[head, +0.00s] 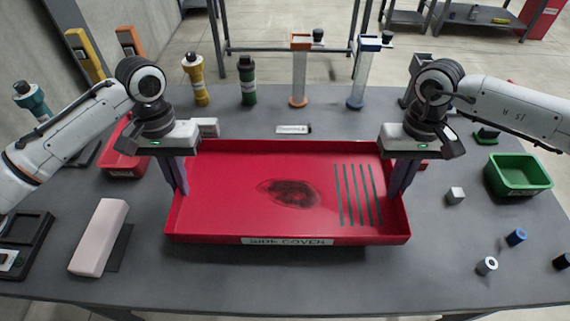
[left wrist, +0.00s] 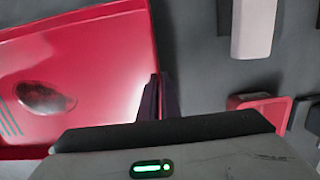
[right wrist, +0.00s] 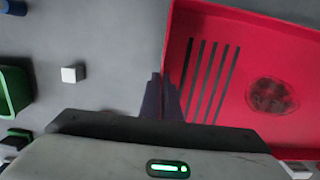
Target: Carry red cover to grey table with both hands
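The red cover (head: 232,168) is a shallow red tray labelled "SIDE COVER", with a dark oval patch and several dark slots. It is level at the middle of the grey table (head: 310,280); I cannot tell whether it touches the top. My left gripper (head: 180,190) is at its left wall, and its fingers close on that wall in the left wrist view (left wrist: 160,85). My right gripper (head: 400,192) is at its right wall, and its fingers close on that wall in the right wrist view (right wrist: 165,85). The fingertips are partly hidden by the walls.
A pink block (head: 100,237) lies left of the cover and a green bin (head: 517,174) stands right. Yellow (head: 196,80) and green (head: 248,82) bottles and two clear columns stand behind. Small parts lie front right. Other tables stand in the background (head: 290,50). The front table strip is clear.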

